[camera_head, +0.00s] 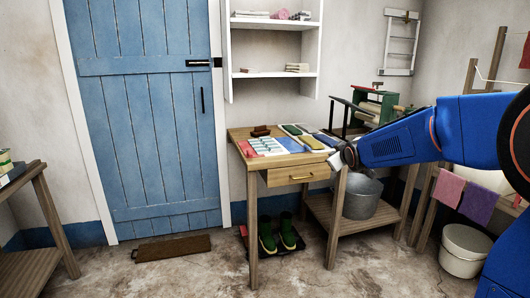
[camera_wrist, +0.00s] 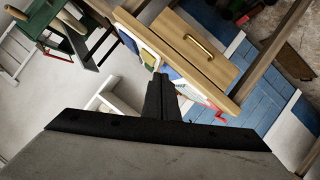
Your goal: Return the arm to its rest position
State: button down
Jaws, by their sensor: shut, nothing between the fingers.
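My blue arm (camera_head: 400,142) reaches in from the right edge in the head view. My gripper (camera_head: 345,157) is at its left end, in front of the right front corner of the wooden table (camera_head: 281,180). In the wrist view my gripper (camera_wrist: 160,84) shows as dark fingers pressed together with nothing between them. The wooden drawer front with its brass handle (camera_wrist: 198,46) is beyond the fingertips in that view. I cannot tell how far the fingertips are from the table edge.
Brushes and cloths lie on the table. A metal bucket (camera_head: 361,197) stands on a low shelf beside it. A green-framed wringer (camera_head: 375,108) is behind. Green boots (camera_head: 278,236) stand below. A white bucket (camera_head: 464,250) is at right. The floor before the blue door (camera_head: 150,120) is mostly clear.

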jog(key=s+f+m+g, duration=0.2)
jog(key=s+f+g, duration=0.1)
jog(key=s, duration=1.4)
jog(key=s+d+f+m+g, duration=0.1)
jog(key=s+f, duration=0.5)
jog(key=s, duration=1.1)
jog(key=s+f+m+g, duration=0.4)
jog(key=s, duration=1.4)
jog(key=shift+d+f+g, duration=0.15)
jog(key=shift+g, duration=0.25)
